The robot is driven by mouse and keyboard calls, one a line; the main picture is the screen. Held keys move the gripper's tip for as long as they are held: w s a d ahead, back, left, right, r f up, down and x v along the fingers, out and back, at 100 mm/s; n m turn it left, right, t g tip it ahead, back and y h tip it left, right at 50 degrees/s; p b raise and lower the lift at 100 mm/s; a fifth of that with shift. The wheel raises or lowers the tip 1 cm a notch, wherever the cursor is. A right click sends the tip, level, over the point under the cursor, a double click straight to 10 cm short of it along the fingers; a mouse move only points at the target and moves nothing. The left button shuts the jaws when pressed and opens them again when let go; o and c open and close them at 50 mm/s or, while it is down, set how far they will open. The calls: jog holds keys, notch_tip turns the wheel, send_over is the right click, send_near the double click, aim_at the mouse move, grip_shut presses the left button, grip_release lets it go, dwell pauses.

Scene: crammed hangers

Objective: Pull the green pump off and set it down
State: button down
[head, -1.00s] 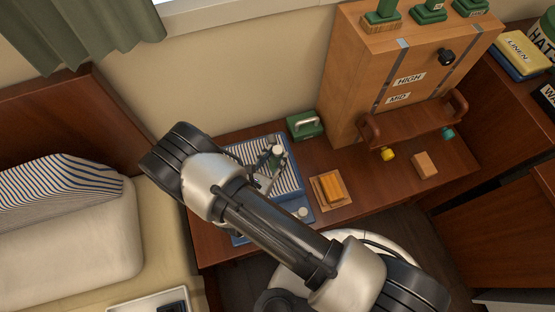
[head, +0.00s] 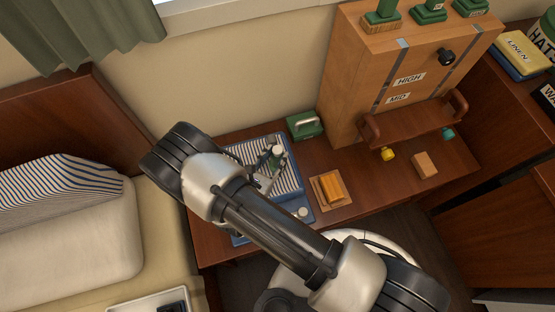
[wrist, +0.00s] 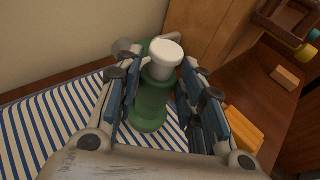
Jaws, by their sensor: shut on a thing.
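The green pump (wrist: 151,100) is a green bottle-like body with a white round top. In the wrist view it stands between my gripper's (wrist: 160,72) two blue-padded fingers, which are shut on it. Its base is over or on a blue-and-white striped cloth (wrist: 52,125); I cannot tell if it touches. In the head view the pump (head: 277,151) shows just beyond my gripper (head: 268,166), above the striped cloth in a blue tray (head: 311,216). My gripper hides part of the pump.
A green case with a handle (head: 305,125) stands behind the tray. A yellow-orange block (head: 332,187) lies on a tan pad to its right. A wooden cabinet (head: 350,80), a brown handled tray (head: 415,126), a yellow knob (head: 388,154) and a wood block (head: 425,164) are further right.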

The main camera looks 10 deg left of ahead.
aim_at(277, 150)
jog(key=shift+r, duration=0.25)
jog(key=shift+r+p, duration=0.85)
jog(key=shift+r, duration=0.3)
jog(key=shift+r, duration=0.2)
jog(key=shift+r+p, duration=1.45)
jog(key=shift+r, duration=0.5)
